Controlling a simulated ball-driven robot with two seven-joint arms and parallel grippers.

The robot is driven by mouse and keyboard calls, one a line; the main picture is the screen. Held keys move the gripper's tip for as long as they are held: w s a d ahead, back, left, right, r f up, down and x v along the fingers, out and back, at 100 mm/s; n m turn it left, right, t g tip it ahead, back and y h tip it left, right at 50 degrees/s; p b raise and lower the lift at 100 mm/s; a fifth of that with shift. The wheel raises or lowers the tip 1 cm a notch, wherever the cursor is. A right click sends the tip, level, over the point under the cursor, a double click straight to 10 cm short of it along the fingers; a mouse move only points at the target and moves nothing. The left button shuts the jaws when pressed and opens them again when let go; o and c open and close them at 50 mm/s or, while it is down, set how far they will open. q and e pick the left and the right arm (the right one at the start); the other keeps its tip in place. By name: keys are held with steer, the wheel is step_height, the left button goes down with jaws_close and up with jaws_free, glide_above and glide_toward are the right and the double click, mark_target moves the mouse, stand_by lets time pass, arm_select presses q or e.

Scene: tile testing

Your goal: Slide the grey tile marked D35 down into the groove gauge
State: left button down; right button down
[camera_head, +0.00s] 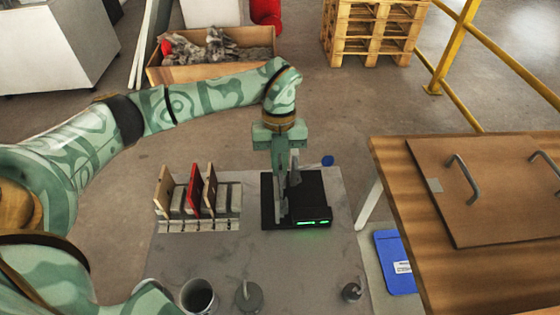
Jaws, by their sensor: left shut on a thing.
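The groove gauge (318,205) is a black block with a lit green display on its front, standing on the grey table. My left gripper (284,172) points down over the gauge and is shut on a grey tile (282,203). The tile stands upright, on edge, at the left part of the gauge. Its lower edge is at the gauge, but I cannot tell how deep it sits in the groove. The D35 mark is not readable from here. My right gripper is out of view.
A rack (200,225) left of the gauge holds upright tiles, including a red one (195,190) and brown ones. A grey cup (198,296) and two small weights (249,296) stand at the front. A wooden table (405,190) is at the right; a blue clipboard (393,262) lies beside it.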

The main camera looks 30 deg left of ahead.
arm_select(q)
steer(key=c, duration=1.5)
jaws_free()
steer(key=shift+r, duration=0.1)
